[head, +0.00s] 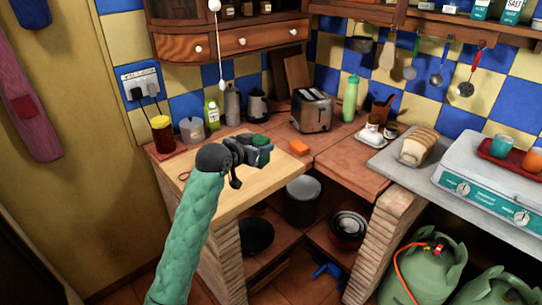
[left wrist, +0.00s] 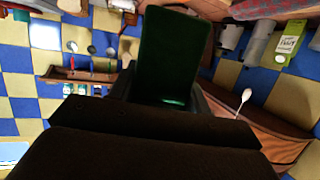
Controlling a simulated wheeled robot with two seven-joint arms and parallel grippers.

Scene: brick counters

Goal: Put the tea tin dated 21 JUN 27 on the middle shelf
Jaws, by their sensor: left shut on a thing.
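My left gripper (head: 254,151) is shut on a dark green tin (head: 258,157), held above the wooden counter near its front edge. In the left wrist view the tin (left wrist: 165,60) shows a plain dark green face between the fingers. No date can be read on it. Below the counter is a wooden shelf with a grey pot (head: 303,201) and stacked bowls (head: 348,229). A wall cabinet (head: 232,40) with small jars is at the top. I cannot tell which shelf is the middle one. My right gripper is not in view.
A pull cord (head: 219,50) hangs from above. Brick pillars (head: 380,245) flank the lower shelves. Green gas cylinders (head: 423,270) stand at the right.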

